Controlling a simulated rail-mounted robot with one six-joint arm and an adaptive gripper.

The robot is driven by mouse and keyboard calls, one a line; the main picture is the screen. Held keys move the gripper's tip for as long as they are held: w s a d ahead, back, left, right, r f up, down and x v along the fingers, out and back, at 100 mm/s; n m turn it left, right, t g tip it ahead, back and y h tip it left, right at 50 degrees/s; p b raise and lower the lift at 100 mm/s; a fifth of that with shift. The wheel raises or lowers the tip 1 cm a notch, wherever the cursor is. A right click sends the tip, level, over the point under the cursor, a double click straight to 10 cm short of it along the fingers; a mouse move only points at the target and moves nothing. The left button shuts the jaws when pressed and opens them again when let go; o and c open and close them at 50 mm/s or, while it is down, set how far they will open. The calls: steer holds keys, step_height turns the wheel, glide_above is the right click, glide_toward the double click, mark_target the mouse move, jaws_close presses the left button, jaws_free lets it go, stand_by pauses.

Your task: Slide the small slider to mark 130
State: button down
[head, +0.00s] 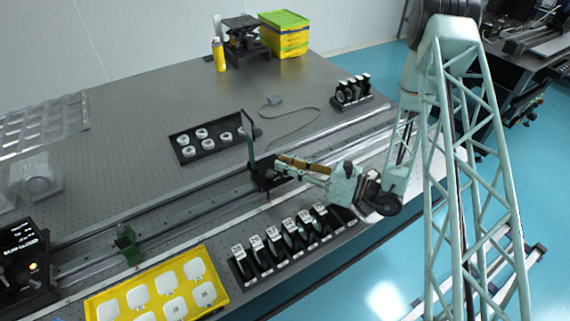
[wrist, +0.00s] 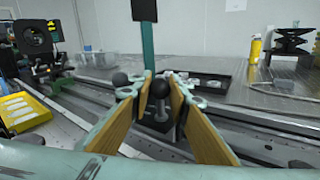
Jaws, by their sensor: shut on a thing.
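A slider (head: 262,181) with a dark base and an upright green post carrying a dark plate sits on the rail (head: 205,204). My gripper (head: 281,166) reaches the slider from the right. In the wrist view its tan-padded fingers stand on both sides of the nearer knob (wrist: 160,89), shut on it; the exact contact is hard to see. A smaller green slider (head: 127,246) stands farther left on the rail. No scale mark is readable.
A yellow tray (head: 231,293) and a row of labelled black holders (head: 270,255) lie along the front edge. A black tray of white rings (head: 184,157) lies behind the rail. A dark box (head: 22,262) stands at the left end. The rail between the sliders looks clear.

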steer(key=c, duration=2.5)
jaws_free()
steer(key=shift+o, duration=0.2)
steer(key=shift+d, duration=0.1)
steer(key=v, duration=1.2)
steer(key=shift+o, duration=0.2)
